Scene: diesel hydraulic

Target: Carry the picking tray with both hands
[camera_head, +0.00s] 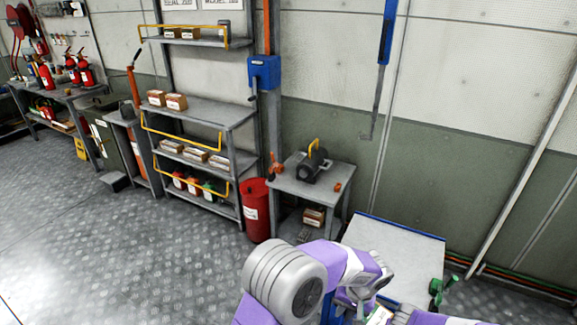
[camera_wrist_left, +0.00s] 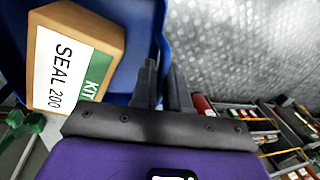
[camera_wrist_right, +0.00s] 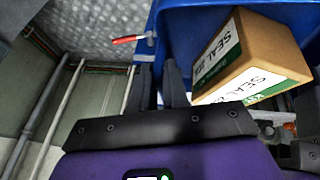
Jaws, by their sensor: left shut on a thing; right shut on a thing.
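The blue picking tray (camera_wrist_left: 120,15) fills much of the left wrist view and also shows in the right wrist view (camera_wrist_right: 185,40). A brown seal kit box (camera_wrist_left: 75,55) with a white and green label lies in it; the box also shows in the right wrist view (camera_wrist_right: 255,55). My left gripper (camera_wrist_left: 162,75) is shut on one tray wall. My right gripper (camera_wrist_right: 158,75) is shut on another part of the tray wall. In the head view only a small blue part of the tray (camera_head: 328,313) shows at the bottom, mostly hidden by my arms.
A bench with a pale top and blue edge (camera_head: 395,245) stands just beyond my arms, with a green vise (camera_head: 436,291) at its right. A small grey table (camera_head: 300,185), a red drum (camera_head: 256,210) and shelving (camera_head: 205,110) stand behind. The floor at left is clear.

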